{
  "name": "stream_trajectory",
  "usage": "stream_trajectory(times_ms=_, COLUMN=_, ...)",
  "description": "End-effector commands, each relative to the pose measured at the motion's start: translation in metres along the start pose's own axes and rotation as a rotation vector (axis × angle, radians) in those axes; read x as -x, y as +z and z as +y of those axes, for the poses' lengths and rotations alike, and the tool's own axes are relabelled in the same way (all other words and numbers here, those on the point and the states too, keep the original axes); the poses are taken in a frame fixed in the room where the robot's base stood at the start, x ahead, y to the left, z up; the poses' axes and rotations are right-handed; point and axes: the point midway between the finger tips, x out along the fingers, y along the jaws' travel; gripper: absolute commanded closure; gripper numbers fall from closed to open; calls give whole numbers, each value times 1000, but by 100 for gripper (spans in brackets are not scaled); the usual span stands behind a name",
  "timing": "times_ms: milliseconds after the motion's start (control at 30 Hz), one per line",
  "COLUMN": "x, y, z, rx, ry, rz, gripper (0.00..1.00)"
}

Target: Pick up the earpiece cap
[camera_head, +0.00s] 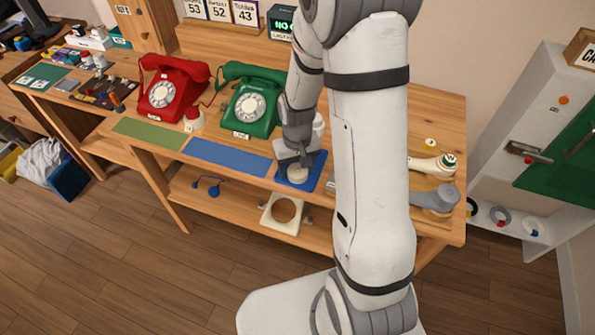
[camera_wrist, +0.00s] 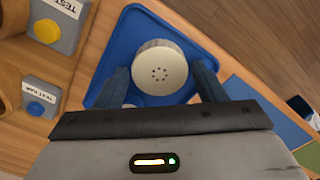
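A round cream cap with a ring of small holes, the earpiece cap (camera_wrist: 159,67), sits on a blue tray (camera_wrist: 125,32). In the head view the cap (camera_head: 298,174) shows below my gripper (camera_head: 294,160), on the blue tray (camera_head: 312,181). In the wrist view my gripper (camera_wrist: 161,76) is open, with one dark finger on each side of the cap. The gaps at the cap's sides look small, and I cannot tell whether a finger touches it. Part of another pale piece shows just behind the cap, mostly hidden by my gripper.
A green phone (camera_head: 248,100) and a red phone (camera_head: 172,88) stand at the back left. A blue mat (camera_head: 228,158) lies left of the tray. Grey test boxes with a yellow button (camera_wrist: 47,31) and a blue button (camera_wrist: 36,108) stand nearby. A cream handset (camera_head: 432,164) lies at right.

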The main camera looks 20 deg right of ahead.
Motion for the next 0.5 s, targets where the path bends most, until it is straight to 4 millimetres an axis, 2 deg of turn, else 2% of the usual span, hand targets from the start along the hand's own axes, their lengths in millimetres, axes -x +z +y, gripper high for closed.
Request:
stream_trajectory(times_ms=67, x=0, y=0, z=0, rx=0, ry=0, rz=0, gripper=43)
stream_trajectory(times_ms=367, x=0, y=0, z=0, rx=1, ry=0, rz=0, gripper=67)
stream_trajectory(times_ms=500, x=0, y=0, z=0, rx=1, ry=0, rz=0, gripper=69)
